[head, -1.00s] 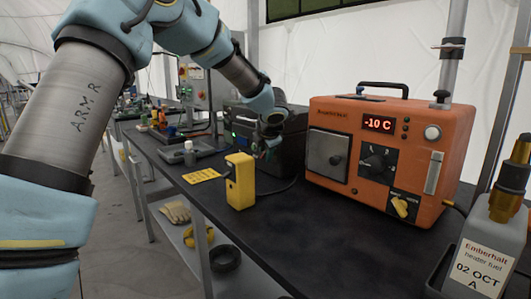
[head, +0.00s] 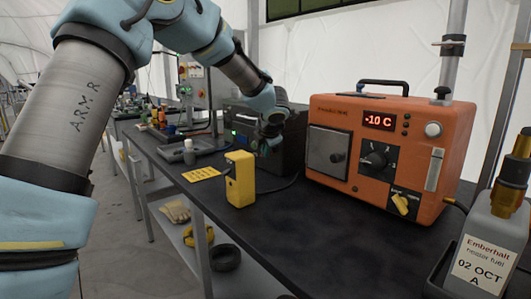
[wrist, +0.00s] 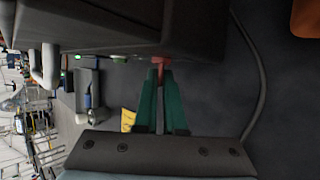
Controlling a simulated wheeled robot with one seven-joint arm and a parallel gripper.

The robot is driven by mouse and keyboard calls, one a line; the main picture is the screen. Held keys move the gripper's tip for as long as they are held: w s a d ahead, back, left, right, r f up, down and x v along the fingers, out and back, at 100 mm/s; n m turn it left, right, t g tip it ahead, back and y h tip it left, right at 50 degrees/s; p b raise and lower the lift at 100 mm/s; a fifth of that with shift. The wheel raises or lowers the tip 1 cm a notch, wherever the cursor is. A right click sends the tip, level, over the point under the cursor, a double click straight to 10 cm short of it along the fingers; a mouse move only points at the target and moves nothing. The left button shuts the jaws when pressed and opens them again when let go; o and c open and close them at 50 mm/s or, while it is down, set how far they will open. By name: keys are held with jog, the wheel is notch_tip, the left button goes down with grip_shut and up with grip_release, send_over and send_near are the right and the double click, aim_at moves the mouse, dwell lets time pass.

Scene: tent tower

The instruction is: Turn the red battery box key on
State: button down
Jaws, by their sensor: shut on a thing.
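The dark battery box (head: 293,151) stands on the black bench, partly hidden behind my arm in the head view. It fills the top of the wrist view (wrist: 130,28). The red key (wrist: 160,61) sticks out from the box's face in the wrist view. My gripper (wrist: 161,76) has its green fingers closed together on the key's end. In the head view my gripper (head: 262,148) is at the front of the box, and the key is hidden there.
A yellow block-shaped device (head: 240,180) stands on the bench just in front of my gripper. An orange heater unit (head: 390,150) reading -10 C stands to the right, with a fuel bottle (head: 485,255) nearer. A black cable (wrist: 257,80) runs beside the box. The bench's front middle is clear.

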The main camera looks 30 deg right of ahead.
jog(key=shift+f+t+b, duration=0.3)
jog(key=shift+f+b, duration=0.05)
jog(key=shift+b, duration=0.5)
jog(key=shift+s+r, duration=0.1)
jog(key=shift+r, duration=0.15)
jog(key=c, duration=1)
grip_release()
jog(key=shift+r, duration=0.1)
jog(key=v, duration=1)
jog(key=shift+s, duration=0.4)
